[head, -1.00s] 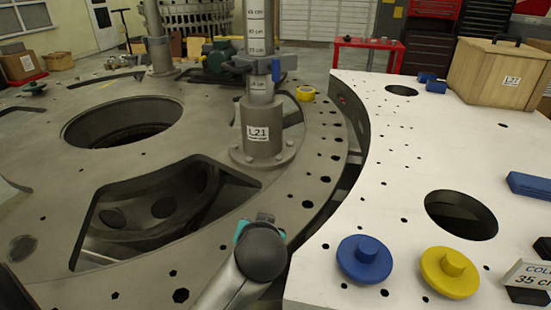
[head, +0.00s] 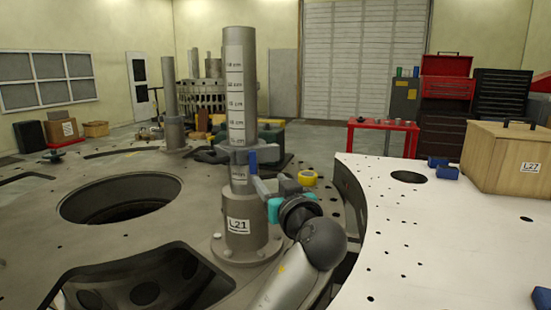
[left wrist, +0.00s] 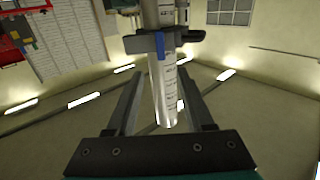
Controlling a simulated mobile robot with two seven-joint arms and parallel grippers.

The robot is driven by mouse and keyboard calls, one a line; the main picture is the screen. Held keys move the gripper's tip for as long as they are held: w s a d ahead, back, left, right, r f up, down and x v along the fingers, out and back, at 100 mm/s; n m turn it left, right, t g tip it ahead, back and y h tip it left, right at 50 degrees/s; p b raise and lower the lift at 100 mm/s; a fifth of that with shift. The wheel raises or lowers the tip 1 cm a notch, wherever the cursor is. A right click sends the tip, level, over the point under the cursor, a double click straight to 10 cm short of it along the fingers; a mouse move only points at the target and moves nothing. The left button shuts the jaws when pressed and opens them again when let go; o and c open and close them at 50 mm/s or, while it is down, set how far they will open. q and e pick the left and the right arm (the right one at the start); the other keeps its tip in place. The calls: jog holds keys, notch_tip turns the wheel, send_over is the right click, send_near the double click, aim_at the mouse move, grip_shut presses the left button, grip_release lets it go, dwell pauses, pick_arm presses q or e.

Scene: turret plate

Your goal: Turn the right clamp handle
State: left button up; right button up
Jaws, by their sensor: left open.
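A tall grey post (head: 237,90) with a centimetre scale and an L21 label stands on the turret plate (head: 200,290). A dark clamp (head: 238,156) is around it, with a blue handle (head: 252,161) on its right side. My left gripper (head: 264,180) is beside the post, just right of and below the blue handle. In the left wrist view, its two fingers (left wrist: 158,78) are apart. The post (left wrist: 163,95) shows between them, and the clamp (left wrist: 140,43) and blue handle (left wrist: 160,46) show beyond the fingertips. Contact cannot be told. My right gripper is out of view.
A second post (head: 170,100) stands farther back left. A yellow ring (head: 307,177) lies on the plate behind my arm. A white table (head: 430,240) on the right carries a wooden box (head: 505,160) and blue blocks (head: 443,169). The plate has large openings.

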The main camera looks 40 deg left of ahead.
pick_arm(q)
send_near(254, 161)
jog(key=a, duration=0.2)
jog(key=x, duration=0.3)
jog(key=b+x, duration=0.1)
jog(key=x, duration=0.3)
jog(key=shift+w+d, duration=0.2)
jog(key=shift+w, duration=0.2)
jog(key=shift+x, duration=1.15)
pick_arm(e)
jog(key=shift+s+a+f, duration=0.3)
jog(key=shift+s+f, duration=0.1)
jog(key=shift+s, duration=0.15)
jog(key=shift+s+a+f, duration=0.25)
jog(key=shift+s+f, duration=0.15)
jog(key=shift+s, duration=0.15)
pick_arm(q)
jog(key=shift+d, duration=0.1)
grip_shut()
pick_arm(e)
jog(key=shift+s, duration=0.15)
